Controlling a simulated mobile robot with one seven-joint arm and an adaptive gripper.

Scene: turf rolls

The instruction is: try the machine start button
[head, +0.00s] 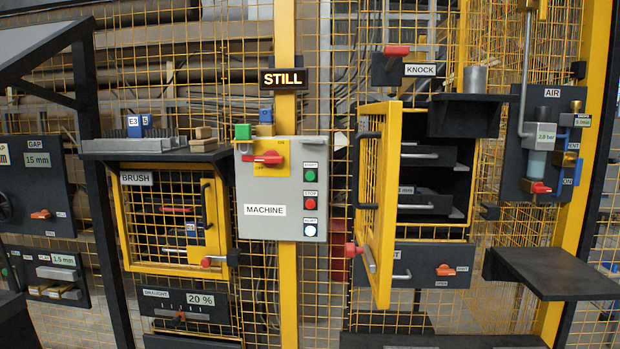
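The grey MACHINE box (270,230) hangs on the yellow post in the middle of the head view. Its green button (310,175) sits under a small label that appears to read START. Below it are a red STOP button (310,204) and a whitish button (310,230) with a label too small to read surely. A red rotary handle (265,158) on a yellow plate lies roughly level at the box's upper left. A lit sign (283,79) above reads STILL. My gripper is not in view, and nothing covers the buttons.
Right of the box, a yellow mesh door (383,200) stands swung open toward me. The BRUSH mesh door (170,220) at left looks shut. A dark shelf (555,272) juts out at right.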

